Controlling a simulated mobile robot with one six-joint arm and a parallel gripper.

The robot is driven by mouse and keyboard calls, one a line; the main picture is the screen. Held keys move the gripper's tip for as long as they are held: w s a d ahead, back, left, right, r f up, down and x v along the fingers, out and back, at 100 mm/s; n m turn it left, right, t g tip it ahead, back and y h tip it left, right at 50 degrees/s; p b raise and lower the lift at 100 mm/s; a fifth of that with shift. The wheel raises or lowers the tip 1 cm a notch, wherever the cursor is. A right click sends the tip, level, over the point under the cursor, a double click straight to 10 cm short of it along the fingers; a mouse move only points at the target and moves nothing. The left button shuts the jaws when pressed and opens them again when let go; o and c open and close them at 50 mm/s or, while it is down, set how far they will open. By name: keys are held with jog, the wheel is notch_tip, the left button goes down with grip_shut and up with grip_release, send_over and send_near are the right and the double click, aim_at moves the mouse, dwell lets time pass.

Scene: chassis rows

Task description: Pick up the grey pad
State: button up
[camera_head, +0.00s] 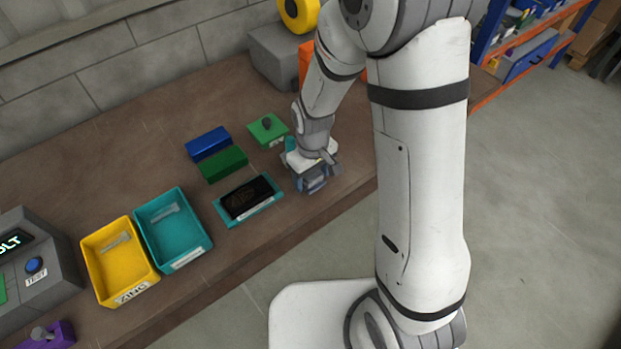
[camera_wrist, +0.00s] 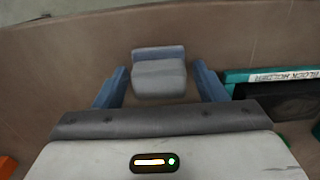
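The grey pad (camera_wrist: 158,80) shows in the wrist view as a small rounded grey block with a blue-grey strip along its far edge. It lies between the two blue fingers of my gripper (camera_wrist: 160,88), with a gap visible on each side, so the gripper is open and not clamped on it. In the head view my gripper (camera_head: 315,182) is low over the bench near its front edge, pointing down. The gripper and arm mostly hide the pad there, and I cannot make it out separately. How high the fingertips are relative to the pad is hard to tell.
A teal tray with a dark panel (camera_head: 248,200) lies just left of my gripper; its labelled rim shows in the wrist view (camera_wrist: 250,77). A blue block (camera_head: 208,143), a green block (camera_head: 222,164) and a green plate with a knob (camera_head: 268,128) are behind. Teal (camera_head: 182,257) and yellow (camera_head: 128,293) bins stand farther left.

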aim_at(313, 174)
jog(key=c, duration=0.8)
notch_tip(313, 174, up, 10)
jog(key=shift+r+b, duration=0.1)
jog(key=shift+b, duration=0.2)
jog(key=o, duration=0.4)
jog(key=shift+c, duration=1.4)
